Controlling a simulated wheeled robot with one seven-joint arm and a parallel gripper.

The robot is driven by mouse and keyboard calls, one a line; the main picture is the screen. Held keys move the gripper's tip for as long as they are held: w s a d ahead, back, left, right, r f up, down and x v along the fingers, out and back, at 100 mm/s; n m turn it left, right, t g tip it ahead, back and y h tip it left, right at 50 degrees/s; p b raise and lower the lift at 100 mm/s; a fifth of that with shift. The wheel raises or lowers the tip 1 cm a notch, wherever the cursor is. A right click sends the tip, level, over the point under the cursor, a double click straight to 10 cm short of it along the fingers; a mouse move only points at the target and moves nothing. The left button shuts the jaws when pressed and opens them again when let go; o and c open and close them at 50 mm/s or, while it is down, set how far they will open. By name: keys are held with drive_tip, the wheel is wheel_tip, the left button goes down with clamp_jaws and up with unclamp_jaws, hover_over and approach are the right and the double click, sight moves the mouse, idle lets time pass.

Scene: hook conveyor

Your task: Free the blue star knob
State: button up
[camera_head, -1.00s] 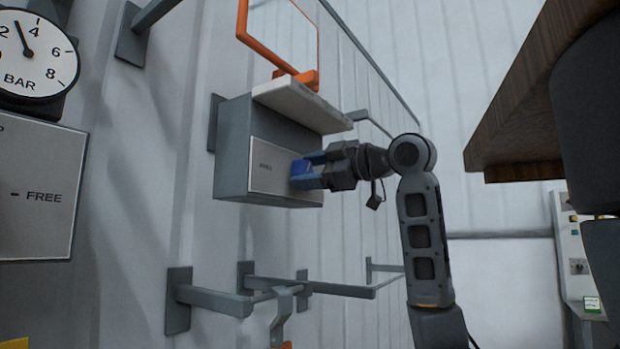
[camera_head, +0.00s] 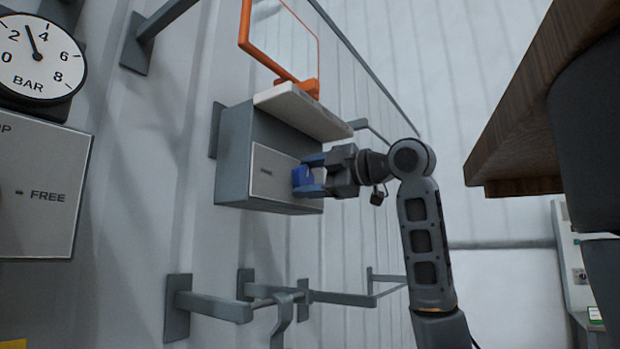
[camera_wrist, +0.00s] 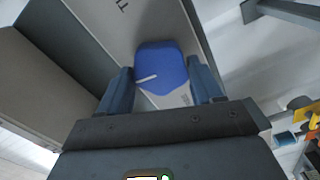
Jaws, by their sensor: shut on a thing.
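The blue knob (camera_head: 301,176) sits on the front plate of a grey box fixed to the wall. In the wrist view, the knob (camera_wrist: 161,62) has a rounded blue face with a white line pointing left and slightly down. My gripper (camera_head: 312,177) reaches it from the right, and its two blue-grey fingers are shut on the knob, one on each side. The fingers also show on both sides of the knob in the wrist view (camera_wrist: 161,88). The knob's base and part of its sides are hidden by the fingers.
An orange frame (camera_head: 309,86) stands above the grey box (camera_head: 234,165). A gauge (camera_head: 38,55) and a sign reading "FREE" (camera_head: 35,225) are at left. Grey rails (camera_head: 212,306) run below the box. A wooden top (camera_head: 530,105) overhangs at right.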

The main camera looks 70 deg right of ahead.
drive_tip(key=o, duration=1.1)
drive_tip(key=shift+c, duration=0.2)
drive_tip(key=shift+s, duration=0.1)
drive_tip(key=v, duration=0.7)
drive_tip(key=shift+s+b, duration=0.3)
drive_tip(key=shift+b, duration=0.15)
drive_tip(key=shift+s+a, duration=0.1)
